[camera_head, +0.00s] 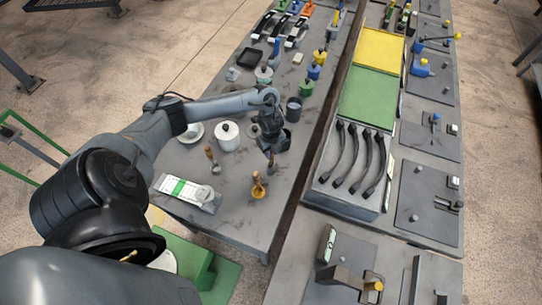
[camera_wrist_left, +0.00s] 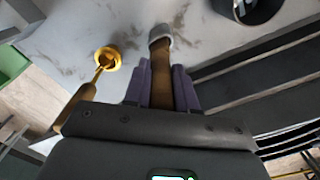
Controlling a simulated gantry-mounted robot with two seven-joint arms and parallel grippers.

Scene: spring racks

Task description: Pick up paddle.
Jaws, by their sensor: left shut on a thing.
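My left gripper (camera_head: 269,150) hangs over the near table, in front of the dark cups. In the left wrist view its purple fingers (camera_wrist_left: 162,88) are shut around the brown handle of what looks like the paddle (camera_wrist_left: 163,65). The handle runs between the fingers to a pale grey-white end. The rest of it is hidden by the gripper, and I cannot tell whether it touches the table. In the head view the arm mostly hides it. My right gripper is not in view.
A gold-based tool with a wooden handle (camera_head: 258,187) stands close by; it also shows in the left wrist view (camera_wrist_left: 106,60). Another wooden-handled tool (camera_head: 211,156), a white lidded jar (camera_head: 228,137) and a dark cup (camera_head: 293,109) are near.

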